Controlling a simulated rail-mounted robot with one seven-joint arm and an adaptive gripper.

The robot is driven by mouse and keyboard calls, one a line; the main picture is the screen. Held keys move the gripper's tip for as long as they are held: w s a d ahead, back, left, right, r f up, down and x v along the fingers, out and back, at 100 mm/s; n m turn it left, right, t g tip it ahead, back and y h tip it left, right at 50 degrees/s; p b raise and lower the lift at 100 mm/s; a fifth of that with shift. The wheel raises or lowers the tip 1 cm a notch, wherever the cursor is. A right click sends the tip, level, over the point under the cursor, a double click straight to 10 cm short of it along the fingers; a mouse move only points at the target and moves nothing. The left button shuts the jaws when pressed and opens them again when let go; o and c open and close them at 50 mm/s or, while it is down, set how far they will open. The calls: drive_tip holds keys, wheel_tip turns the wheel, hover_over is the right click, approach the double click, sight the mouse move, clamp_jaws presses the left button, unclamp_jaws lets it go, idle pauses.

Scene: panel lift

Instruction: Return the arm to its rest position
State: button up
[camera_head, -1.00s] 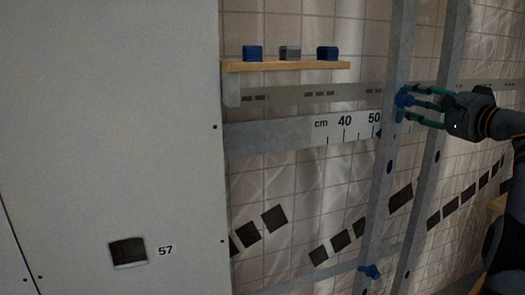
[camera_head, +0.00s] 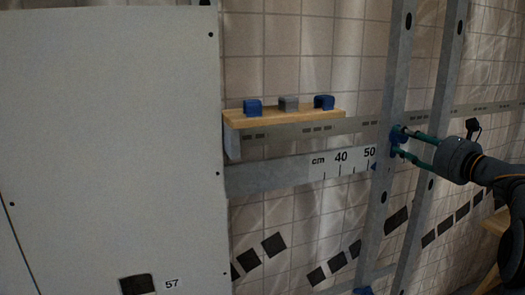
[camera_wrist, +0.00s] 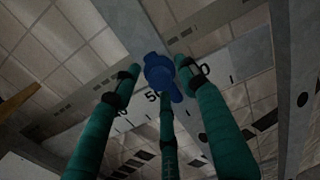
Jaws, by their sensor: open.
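My gripper (camera_head: 404,143) is at the right of the head view, with long green fingers pointing left. It is open, its fingertips close to a blue knob (camera_head: 396,134) on a grey metal upright (camera_head: 389,180). In the wrist view the fingers of my gripper (camera_wrist: 160,82) are spread around the blue knob (camera_wrist: 157,72). Whether any finger touches the knob, I cannot tell.
A large pale panel (camera_head: 110,150) fills the left. A wooden shelf (camera_head: 290,117) holds two blue blocks (camera_head: 253,107) (camera_head: 324,102) and a grey one (camera_head: 289,103). A ruler strip (camera_head: 340,161) runs below. A second upright (camera_head: 434,150) stands behind the fingers.

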drive_tip(key=m+p, duration=0.1)
drive_tip(key=m, duration=0.2)
drive_tip(key=shift+f, duration=0.1)
idle(0.3)
